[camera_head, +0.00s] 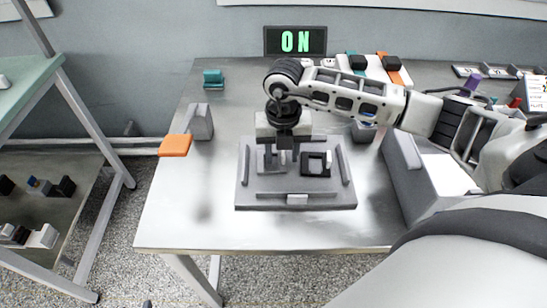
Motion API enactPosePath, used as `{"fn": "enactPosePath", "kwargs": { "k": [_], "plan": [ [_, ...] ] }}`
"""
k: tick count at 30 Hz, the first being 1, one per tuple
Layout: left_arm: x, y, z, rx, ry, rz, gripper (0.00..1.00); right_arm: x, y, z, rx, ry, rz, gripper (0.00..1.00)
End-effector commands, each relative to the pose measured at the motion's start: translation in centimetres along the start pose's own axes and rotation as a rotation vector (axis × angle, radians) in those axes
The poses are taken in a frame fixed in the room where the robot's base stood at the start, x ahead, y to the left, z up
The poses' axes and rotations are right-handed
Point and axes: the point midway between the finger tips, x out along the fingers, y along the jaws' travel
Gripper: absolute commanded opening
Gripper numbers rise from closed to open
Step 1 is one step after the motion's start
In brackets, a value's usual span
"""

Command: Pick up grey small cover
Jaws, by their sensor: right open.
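My right arm comes in from the right, and its gripper (284,157) points down over the left half of a grey fixture plate (296,203). The jaws are open. A small grey piece (266,161), which looks like the grey small cover, sits on the plate at the fingers, partly hidden by them. I cannot tell whether the fingers touch it. A black square part with a light piece (316,163) sits to its right on the plate. My left gripper is not in view.
A grey block (201,121) with an orange paddle (175,145) stands left of the plate, and a teal part (213,79) lies behind. A display (295,41) reads ON. A sloped grey box (433,178) stands right. The table's front left is clear.

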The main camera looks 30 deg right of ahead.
Motion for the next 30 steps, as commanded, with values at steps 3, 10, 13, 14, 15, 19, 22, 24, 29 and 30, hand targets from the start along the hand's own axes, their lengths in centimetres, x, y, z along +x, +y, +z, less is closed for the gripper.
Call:
{"fn": "enactPosePath", "kwargs": {
  "k": [3, 10, 13, 14, 15, 19, 22, 24, 29, 30],
  "plan": [
    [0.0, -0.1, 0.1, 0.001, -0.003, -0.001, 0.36, 0.0, 0.0, 0.0, 0.000, 0.000, 0.000, 0.24],
    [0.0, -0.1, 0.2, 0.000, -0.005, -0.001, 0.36, -0.1, 0.0, 0.0, 0.000, 0.000, 0.001, 0.00],
    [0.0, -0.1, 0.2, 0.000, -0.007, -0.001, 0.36, -0.1, 0.0, 0.0, 0.000, 0.000, 0.001, 0.00],
    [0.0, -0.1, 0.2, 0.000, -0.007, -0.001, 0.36, -0.1, 0.0, 0.0, 0.000, 0.000, 0.001, 0.00],
    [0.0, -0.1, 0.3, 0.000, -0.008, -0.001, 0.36, -0.1, 0.0, 0.0, 0.000, 0.000, 0.001, 0.00],
    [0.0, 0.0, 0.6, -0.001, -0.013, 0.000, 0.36, -0.5, 0.1, 0.1, 0.001, -0.001, 0.002, 0.00],
    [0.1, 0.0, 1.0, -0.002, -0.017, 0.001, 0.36, -1.3, 0.0, 0.1, 0.001, -0.002, 0.002, 0.00],
    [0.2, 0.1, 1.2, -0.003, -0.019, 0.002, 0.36, -2.3, 0.1, 0.1, -0.001, -0.004, 0.004, 0.00],
    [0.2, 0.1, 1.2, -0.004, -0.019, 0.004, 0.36, -5.4, -1.6, -1.2, -0.001, -0.005, -0.002, 0.00],
    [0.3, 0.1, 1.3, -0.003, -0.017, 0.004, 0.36, -6.4, -2.3, -1.7, 0.001, -0.007, 0.000, 0.00]
  ]
}}
